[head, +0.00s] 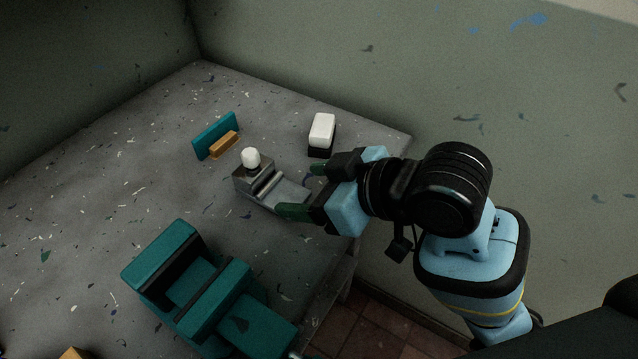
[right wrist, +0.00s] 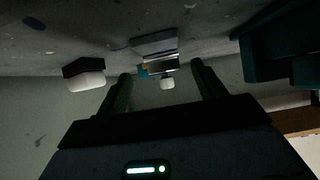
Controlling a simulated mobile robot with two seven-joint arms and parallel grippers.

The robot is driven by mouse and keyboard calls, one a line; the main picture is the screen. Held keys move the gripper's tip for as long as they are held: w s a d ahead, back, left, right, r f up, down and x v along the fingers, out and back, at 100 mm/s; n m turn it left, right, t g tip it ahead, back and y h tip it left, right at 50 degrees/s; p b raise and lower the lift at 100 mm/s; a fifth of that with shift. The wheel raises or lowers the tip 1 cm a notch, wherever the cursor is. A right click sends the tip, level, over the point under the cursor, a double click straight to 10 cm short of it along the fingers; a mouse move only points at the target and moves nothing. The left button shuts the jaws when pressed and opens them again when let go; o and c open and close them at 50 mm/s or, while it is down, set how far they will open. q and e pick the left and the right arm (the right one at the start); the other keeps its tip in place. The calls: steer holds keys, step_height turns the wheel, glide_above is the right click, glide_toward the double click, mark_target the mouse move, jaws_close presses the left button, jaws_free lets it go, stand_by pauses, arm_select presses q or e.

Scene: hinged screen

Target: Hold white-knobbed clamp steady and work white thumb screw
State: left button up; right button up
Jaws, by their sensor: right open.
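The grey metal clamp (head: 262,186) stands on the table with an upright white knob (head: 251,158) on its block and a flat plate toward my right gripper. I see no separate thumb screw; the white knob is the only screw-like part. My right gripper (head: 299,190) is open, its dark green fingertips on either side of the plate's near end. I cannot tell whether they touch it. In the right wrist view the clamp (right wrist: 155,47) and its knob (right wrist: 167,84) show ahead, between the fingers (right wrist: 161,68). My left gripper is not in view.
A white-topped black block (head: 322,131) stands close behind my right gripper. A teal plate with an orange bar (head: 224,144) stands beyond the clamp. A large teal fixture (head: 165,258) fills the table's near side. The left of the grey table (head: 100,180) is mostly clear.

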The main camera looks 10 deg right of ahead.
mark_target(272, 189)
steer(key=shift+x, duration=3.05)
steer(key=c, duration=1.1)
steer(key=shift+c, duration=0.2)
steer(key=shift+f, duration=0.1)
steer(key=o, duration=1.3)
steer(key=c, duration=1.3)
